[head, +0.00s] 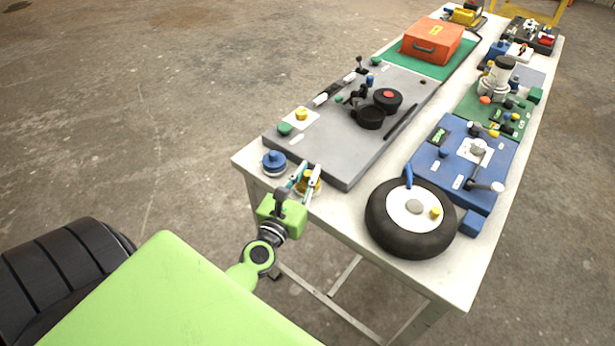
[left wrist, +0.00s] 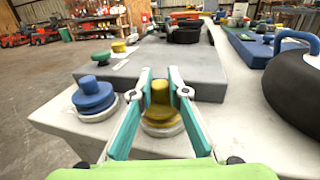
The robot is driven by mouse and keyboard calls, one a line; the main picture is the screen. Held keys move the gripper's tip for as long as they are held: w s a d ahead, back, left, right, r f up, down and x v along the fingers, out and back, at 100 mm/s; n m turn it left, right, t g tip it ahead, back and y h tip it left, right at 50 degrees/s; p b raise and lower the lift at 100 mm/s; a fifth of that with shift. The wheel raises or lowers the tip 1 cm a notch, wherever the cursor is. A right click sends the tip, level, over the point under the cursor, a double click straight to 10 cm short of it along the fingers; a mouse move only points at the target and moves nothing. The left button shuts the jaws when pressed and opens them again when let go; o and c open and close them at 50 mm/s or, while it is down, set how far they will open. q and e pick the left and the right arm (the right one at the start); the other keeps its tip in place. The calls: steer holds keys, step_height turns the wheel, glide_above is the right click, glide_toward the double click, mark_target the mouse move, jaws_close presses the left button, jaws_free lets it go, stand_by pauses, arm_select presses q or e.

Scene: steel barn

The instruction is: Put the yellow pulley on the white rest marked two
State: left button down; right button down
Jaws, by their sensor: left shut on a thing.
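My left gripper (head: 309,171) is shut on the yellow pulley (left wrist: 160,103) at the table's near left edge. It also shows between the fingers in the head view (head: 310,184). The pulley is upright, over a pale round rest (left wrist: 163,130); I cannot tell whether it bears on it. A blue pulley (head: 274,158) sits on another pale round rest (left wrist: 98,116) just left of it. No number can be read on either rest. My right gripper is not in view.
The grey board (head: 340,155) lies just behind, with a yellow knob (head: 301,114) on a white plate and a green knob (head: 285,128). A black wheel (head: 386,232) lies to the right. Bare white tabletop (head: 345,213) lies between gripper and wheel.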

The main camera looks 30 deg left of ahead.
arm_select(q)
steer(key=shift+r, duration=0.1)
steer(key=c, duration=2)
jaws_free()
steer(key=shift+f, duration=0.2)
steer(key=shift+o, duration=0.2)
